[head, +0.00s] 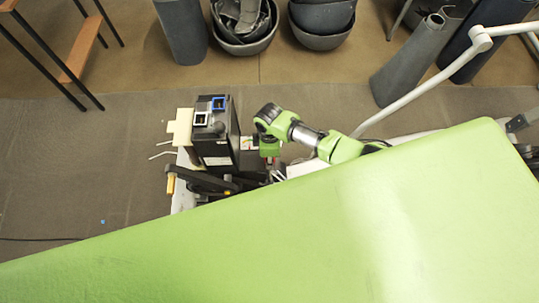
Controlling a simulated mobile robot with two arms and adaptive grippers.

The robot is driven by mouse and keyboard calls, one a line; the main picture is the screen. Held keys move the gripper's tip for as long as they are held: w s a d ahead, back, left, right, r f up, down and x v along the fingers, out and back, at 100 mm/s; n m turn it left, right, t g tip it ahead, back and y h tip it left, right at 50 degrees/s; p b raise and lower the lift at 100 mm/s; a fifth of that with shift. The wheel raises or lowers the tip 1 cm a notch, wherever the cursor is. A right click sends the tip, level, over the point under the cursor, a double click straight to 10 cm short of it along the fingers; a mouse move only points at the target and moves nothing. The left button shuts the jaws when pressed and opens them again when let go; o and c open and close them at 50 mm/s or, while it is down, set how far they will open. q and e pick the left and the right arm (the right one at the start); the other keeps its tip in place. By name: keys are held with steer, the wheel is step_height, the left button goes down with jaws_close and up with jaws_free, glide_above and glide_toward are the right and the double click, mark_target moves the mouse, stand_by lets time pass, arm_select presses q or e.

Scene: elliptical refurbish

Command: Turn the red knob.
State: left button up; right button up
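I cannot make out a red knob in the head view. My green and grey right arm (308,135) comes in from the right and bends downward just right of this device. The fingers of its gripper cannot be told apart from the dark parts below. I cannot make out my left gripper.
Dark linkage parts (205,181) lie below the device. Grey bowls (240,38) and a grey cylinder (181,30) stand at the back. A pale bent tube (440,78) crosses the right side. Floor (75,160) is clear at the left.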

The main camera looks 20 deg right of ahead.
stand_by(0.3)
steer(key=o, duration=1.1)
steer(key=shift+r, duration=0.15)
step_height(320, 180, up, 12)
steer(key=shift+s, duration=0.1)
stand_by(0.4)
